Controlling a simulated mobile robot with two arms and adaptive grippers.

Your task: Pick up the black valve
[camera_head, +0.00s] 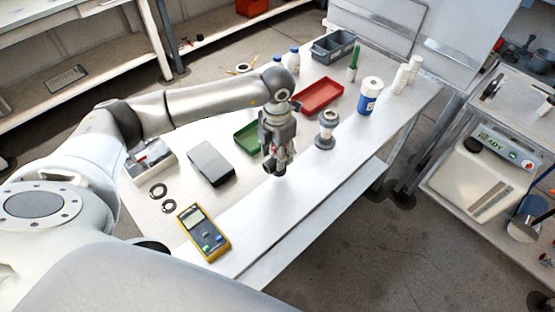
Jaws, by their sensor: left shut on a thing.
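My left arm reaches in from the left over the white table. My left gripper (279,148) points down above the middle of the table and is shut on a small dark piece, the black valve (278,167). The valve shows just under the fingers and is partly hidden by them. It looks to be at or slightly above the table top; I cannot tell whether it touches. My right gripper is not in view.
The white table (290,222) also holds a green tray (246,136), a red tray (321,97), a grey box (211,162), a yellow multimeter (203,232), a grey-white fitting (326,130) and a blue-white canister (369,96). The table's front strip is clear. A machine (483,180) stands at right.

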